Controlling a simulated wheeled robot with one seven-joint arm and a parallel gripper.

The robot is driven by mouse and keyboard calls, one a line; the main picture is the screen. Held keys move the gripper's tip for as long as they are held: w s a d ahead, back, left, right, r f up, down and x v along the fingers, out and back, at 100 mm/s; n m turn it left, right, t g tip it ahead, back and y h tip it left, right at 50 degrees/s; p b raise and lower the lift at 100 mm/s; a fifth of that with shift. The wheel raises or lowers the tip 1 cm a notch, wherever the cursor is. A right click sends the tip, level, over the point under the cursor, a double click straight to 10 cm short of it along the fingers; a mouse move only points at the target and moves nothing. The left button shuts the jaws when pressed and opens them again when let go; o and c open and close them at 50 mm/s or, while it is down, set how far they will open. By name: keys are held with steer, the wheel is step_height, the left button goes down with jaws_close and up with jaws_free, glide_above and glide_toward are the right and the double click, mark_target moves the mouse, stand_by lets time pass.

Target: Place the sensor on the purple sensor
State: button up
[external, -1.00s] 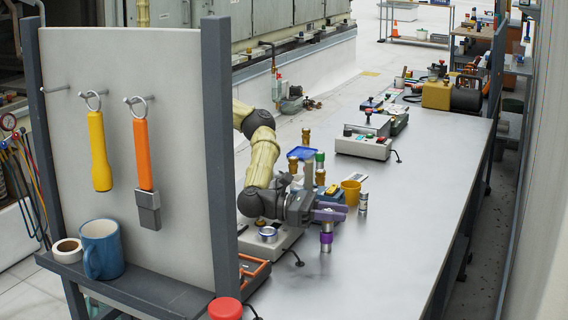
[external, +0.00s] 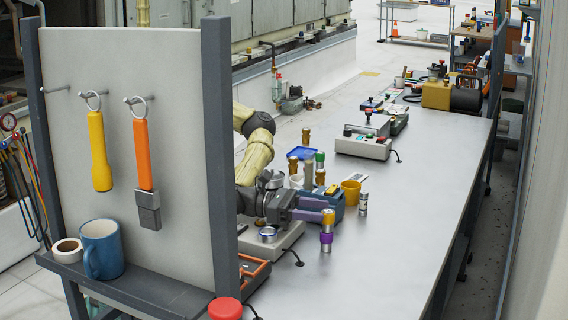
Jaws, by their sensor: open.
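The two line up as one upright stack and appear to touch. My gripper (external: 319,209) is just left of the upper sensor, with its two purple-grey fingers spread and pointing right toward it. The fingers look empty. From this view I cannot tell whether the fingertips still flank the sensor's sides.
A blue box (external: 337,208), yellow cup (external: 350,191) and small silver cylinder (external: 363,204) stand behind the stack. A grey device (external: 285,242) lies left of the stack. The bench (external: 400,240) is clear to the right.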

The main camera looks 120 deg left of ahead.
steer(key=shift+s+d, duration=0.25)
steer(key=shift+s, duration=0.95)
